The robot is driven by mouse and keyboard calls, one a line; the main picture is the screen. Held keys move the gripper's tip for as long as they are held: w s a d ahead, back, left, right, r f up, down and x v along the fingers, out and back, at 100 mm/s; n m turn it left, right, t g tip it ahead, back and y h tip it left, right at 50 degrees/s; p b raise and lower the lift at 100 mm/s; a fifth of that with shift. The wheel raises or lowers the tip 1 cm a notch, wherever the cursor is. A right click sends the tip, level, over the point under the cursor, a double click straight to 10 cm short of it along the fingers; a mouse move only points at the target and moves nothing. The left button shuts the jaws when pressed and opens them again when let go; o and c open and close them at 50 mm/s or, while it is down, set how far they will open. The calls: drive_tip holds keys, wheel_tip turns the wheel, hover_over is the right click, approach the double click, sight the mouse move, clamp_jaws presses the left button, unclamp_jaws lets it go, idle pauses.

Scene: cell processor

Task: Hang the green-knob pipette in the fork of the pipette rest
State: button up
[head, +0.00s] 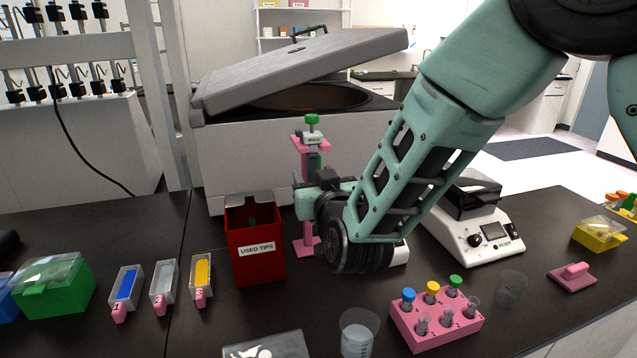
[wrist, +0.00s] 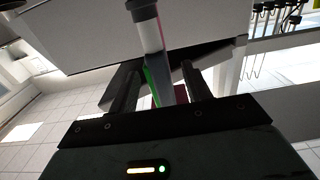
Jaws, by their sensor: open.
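The green-knob pipette (head: 312,138) stands upright at the pink pipette rest (head: 306,246), its green knob on top and its pale labelled head at the level of the pink fork. It looks seated in the fork, but the exact contact is too small to tell. My gripper (head: 312,186) is beside the rest at the pipette's body and hides much of the lower pipette and the post. In the wrist view my gripper (wrist: 158,85) is open, with the pipette's grey and white shaft (wrist: 150,38) running between and beyond the two dark fingers.
A red used-tips bin (head: 255,245) stands close left of the rest. A centrifuge with a raised lid (head: 300,70) is behind. A pink tube rack (head: 436,322) and a clear beaker (head: 358,335) are in front. A white instrument (head: 475,235) stands right of my arm.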

drive_tip(key=b+v, duration=1.2)
drive_tip(key=v, duration=0.5)
drive_tip(key=shift+s+b, duration=0.2)
drive_tip(key=shift+b, duration=0.2)
